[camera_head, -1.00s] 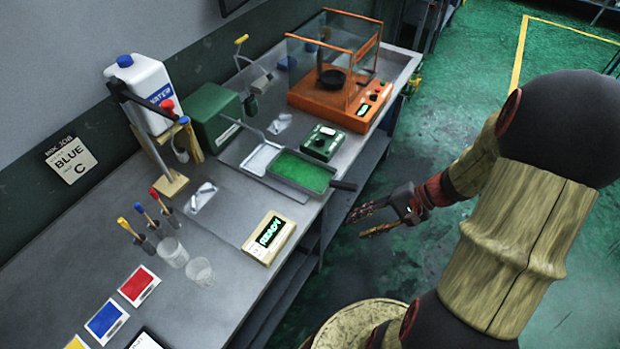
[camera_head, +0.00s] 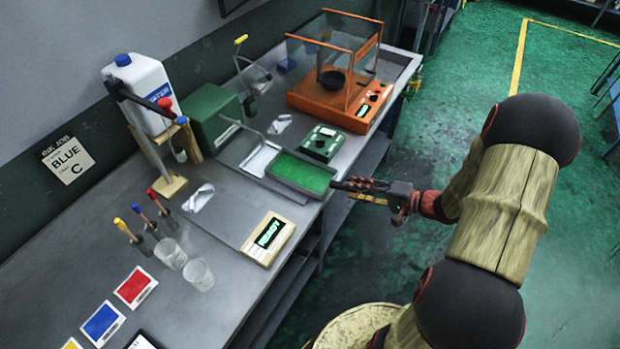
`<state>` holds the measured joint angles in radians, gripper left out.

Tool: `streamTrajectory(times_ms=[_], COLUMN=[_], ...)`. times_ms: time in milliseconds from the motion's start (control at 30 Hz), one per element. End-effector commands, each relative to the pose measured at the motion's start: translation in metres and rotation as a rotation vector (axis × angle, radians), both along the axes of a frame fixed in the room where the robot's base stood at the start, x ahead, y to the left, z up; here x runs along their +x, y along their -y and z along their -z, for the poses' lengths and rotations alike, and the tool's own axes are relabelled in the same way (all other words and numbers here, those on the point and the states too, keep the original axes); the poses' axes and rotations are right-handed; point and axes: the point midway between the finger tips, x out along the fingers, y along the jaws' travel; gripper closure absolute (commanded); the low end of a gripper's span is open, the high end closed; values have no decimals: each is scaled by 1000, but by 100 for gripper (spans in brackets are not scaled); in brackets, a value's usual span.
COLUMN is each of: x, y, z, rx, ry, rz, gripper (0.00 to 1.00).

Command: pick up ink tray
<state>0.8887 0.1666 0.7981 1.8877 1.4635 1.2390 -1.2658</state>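The ink tray (camera_head: 302,173) is a shallow dark tray with a bright green inside, lying on the grey workbench near its front edge. Its short dark handle points right, past the bench edge, and is now largely hidden by my gripper. My gripper (camera_head: 345,190) is at the tray's right end, over or beside that handle. Its two fingers look apart, one farther back and one nearer. I cannot tell whether either finger touches the handle. The tray rests flat on the bench.
A pale tray (camera_head: 260,158) adjoins the ink tray on the left. A green device (camera_head: 322,142) stands close behind it, and an orange glass-sided scale (camera_head: 335,98) farther back. A READY box (camera_head: 268,240) sits in front. Open floor (camera_head: 400,260) lies right of the bench.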

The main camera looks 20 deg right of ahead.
Motion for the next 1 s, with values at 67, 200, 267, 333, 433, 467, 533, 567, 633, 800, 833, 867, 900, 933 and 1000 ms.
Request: streamTrajectory(times_ms=[67,200,267,333,433,467,533,567,633,800,833,867,900,933,1000], x=[10,20,22,23,23,22,22,22,22,22,22,22,22,22,22], y=[-7,-15,-16,-17,-17,-17,-17,-17,-17,-17,-17,-17,-17,-17,-17], z=[6,10,11,11,10,10,10,10,10,10,10,10,10,10,10], rx=[1,1,0,0,0,0,0,0,0,0,0,0,0,0,0], ry=[0,-2,-2,-2,-1,-1,-1,-2,-2,-2,-2,-2,-2,-2,-2], rz=[-5,-2,-1,-1,0,0,0,-1,-1,-1,-1,-1,-1,-1,-1], gripper=[65,65,65,65,65,65,67,69,73,83,84,86,88,90,94])
